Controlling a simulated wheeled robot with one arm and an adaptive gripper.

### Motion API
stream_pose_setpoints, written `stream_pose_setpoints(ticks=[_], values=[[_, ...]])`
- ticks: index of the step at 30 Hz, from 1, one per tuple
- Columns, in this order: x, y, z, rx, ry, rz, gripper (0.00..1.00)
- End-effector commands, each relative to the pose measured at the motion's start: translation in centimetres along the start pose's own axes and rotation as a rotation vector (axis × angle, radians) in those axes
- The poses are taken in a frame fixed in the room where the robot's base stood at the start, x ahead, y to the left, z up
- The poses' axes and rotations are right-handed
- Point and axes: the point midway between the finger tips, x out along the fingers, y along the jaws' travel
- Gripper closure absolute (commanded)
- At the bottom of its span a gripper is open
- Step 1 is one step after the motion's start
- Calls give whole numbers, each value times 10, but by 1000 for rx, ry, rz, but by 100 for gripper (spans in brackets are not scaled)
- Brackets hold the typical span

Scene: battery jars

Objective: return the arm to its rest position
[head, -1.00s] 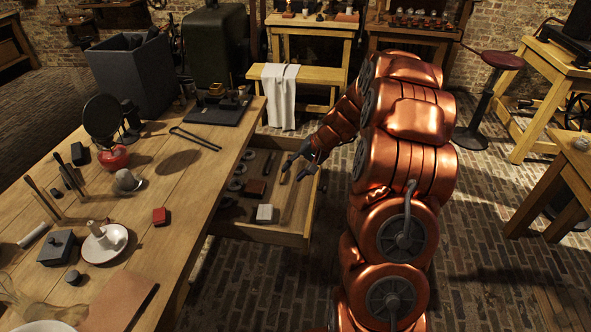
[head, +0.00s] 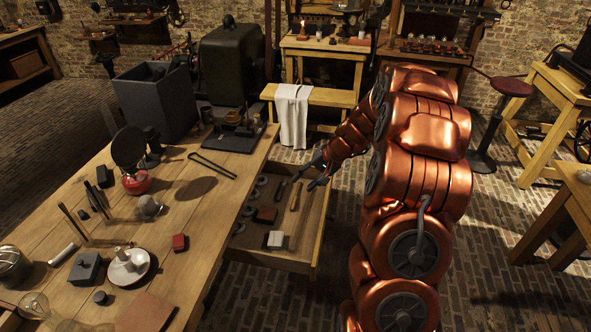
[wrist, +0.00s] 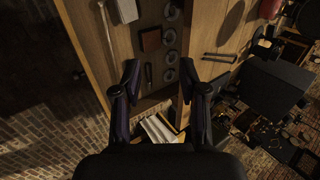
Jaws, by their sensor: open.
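My gripper (head: 309,175) is open and empty above the open drawer (head: 304,262) of the wooden workbench in the head view. My copper-coloured arm rises to the right of the drawer and reaches left toward it. The drawer holds a white block (head: 275,239), a brown block (head: 266,214), a slim rod (head: 295,196) and several grey rings (wrist: 169,57).
The workbench top (head: 205,215) carries a red-based round mirror (head: 136,182), a white saucer (head: 128,270), a red block (head: 179,242) and tongs (head: 211,165). A bench with a white cloth (head: 292,115) stands behind. Brick floor is open to the right, before a stool (head: 497,115).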

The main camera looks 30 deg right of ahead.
Motion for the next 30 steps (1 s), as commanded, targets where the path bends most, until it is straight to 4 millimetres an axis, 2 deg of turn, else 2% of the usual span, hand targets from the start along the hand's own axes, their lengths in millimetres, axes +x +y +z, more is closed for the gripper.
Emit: stream_pose_setpoints(ticks=[7, 11, 15, 21, 25, 30], values=[[-2, -3, 3, -5, -4, 2, 58], [-4, -18, 22, -37, -32, 14, 58], [-13, -43, 63, -107, -85, 48, 58], [-28, -70, 130, -211, -162, 114, 58], [-40, -79, 173, -275, -210, 162, 58], [-56, -81, 226, -354, -258, 233, 58]])
